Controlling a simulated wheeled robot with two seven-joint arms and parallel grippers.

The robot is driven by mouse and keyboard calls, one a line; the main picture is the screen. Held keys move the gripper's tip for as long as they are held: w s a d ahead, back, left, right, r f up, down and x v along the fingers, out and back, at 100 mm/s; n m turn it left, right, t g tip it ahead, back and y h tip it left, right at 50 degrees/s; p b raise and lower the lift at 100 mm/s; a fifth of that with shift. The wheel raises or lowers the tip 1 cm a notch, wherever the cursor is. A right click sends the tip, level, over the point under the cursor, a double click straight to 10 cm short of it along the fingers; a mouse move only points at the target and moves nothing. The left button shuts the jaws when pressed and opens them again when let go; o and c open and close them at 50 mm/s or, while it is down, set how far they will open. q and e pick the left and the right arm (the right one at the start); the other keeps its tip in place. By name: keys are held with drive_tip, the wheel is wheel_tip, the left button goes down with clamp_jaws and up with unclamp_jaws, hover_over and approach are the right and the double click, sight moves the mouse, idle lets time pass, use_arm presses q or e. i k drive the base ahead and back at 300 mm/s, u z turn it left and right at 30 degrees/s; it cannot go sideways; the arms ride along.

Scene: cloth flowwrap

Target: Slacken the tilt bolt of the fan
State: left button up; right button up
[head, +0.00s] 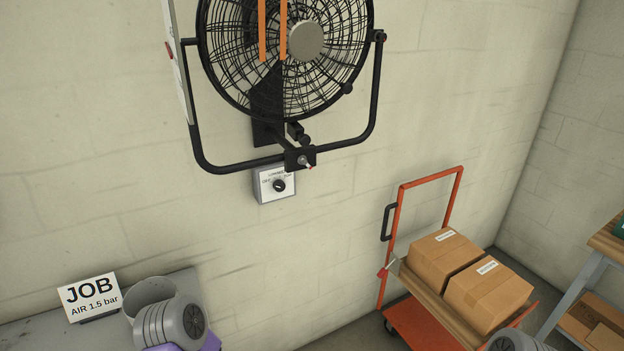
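A black wall fan (236,60) with a round grey hub hangs in a U-shaped yoke (240,166), its top cut off by the picture edge. At the left end is another small pivot fitting (187,42). A bracket at the yoke's bottom bears a silver bolt head (302,160) with a small red-tipped piece. I cannot tell for certain which of these is the tilt bolt. Neither gripper is in view; only parts of my arms show at the bottom edge.
A control box with a dial (278,186) is on the wall below the yoke. Two orange strips (283,30) hang before the fan. A JOB sign (90,295) stands lower left. An orange trolley (400,322) with cardboard boxes (488,294) stands right, near a workbench (608,240).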

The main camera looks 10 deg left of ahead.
sight(303, 161)
drive_tip(key=z, duration=1.25)
drive_tip(key=i, duration=1)
drive_tip(key=u, duration=1.85)
